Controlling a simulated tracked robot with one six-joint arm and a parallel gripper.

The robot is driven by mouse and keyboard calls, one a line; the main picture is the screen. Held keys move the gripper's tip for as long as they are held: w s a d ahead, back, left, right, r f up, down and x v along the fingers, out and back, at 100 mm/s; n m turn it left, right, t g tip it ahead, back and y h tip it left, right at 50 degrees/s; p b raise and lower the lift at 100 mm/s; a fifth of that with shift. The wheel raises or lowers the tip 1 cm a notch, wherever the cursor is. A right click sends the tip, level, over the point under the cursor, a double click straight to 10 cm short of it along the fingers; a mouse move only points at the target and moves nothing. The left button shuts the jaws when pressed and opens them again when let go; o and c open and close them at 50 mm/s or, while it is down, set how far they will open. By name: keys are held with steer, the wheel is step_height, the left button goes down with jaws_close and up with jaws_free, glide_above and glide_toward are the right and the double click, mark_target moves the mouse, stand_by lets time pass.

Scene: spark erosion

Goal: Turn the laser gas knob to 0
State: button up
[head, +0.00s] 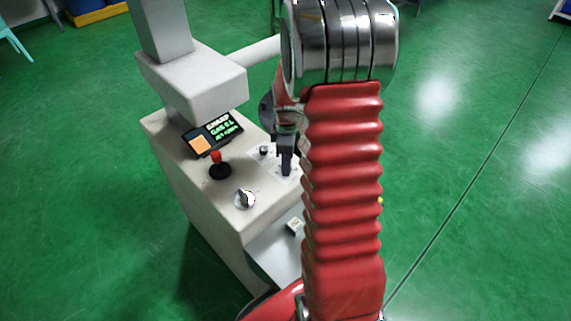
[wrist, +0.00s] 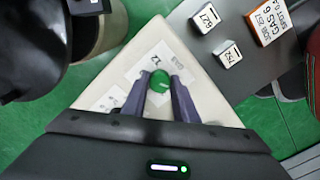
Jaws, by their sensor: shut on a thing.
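In the wrist view a round green knob (wrist: 159,83) with a pale mark stands on a white label plate on the console. My gripper (wrist: 160,79) has one finger on each side of the knob and is shut on it. In the head view my gripper (head: 287,166) points down at the console top (head: 207,193), and the knob it holds is hidden. I cannot read the knob's scale, so its setting is unclear.
In the wrist view, small printed blocks (wrist: 206,19) and an orange-edged card (wrist: 271,21) lie on a grey surface.

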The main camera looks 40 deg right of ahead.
steer(key=o, duration=1.1)
steer(key=shift+c, duration=0.2)
step_height(320, 180, up, 14)
steer(key=shift+f, duration=0.15)
stand_by(0.4)
